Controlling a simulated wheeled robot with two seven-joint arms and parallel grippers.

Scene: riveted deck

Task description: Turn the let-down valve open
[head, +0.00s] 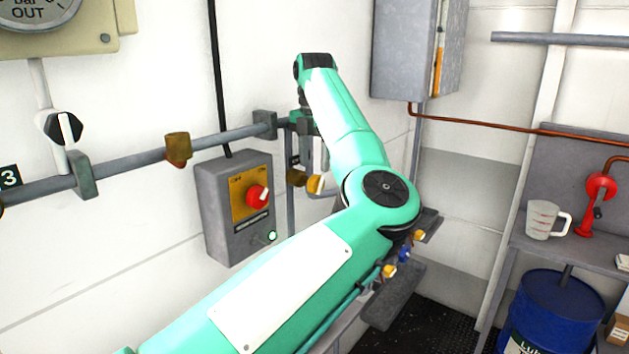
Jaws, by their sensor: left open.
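My left gripper (308,155) hangs from my green and white left arm, beyond its elbow, in front of the wall pipework. It is open; its fingers are small and partly hidden by the forearm. Just below it are a brass fitting (296,178) and an orange-and-cream part (316,184), close to the fingers; I cannot tell whether they touch. A black round knob with a white bar handle (65,128) sits on a thin pipe under a gauge at the left. No readable label shows which one is the let-down valve. My right gripper is not in view.
A grey control box (220,222) with a red knob (257,195) hangs on the left wall. A grey cabinet (405,55) is above right. A shelf with a measuring jug (543,220), red hand pump (601,187) and blue drum (555,310) stand at the right.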

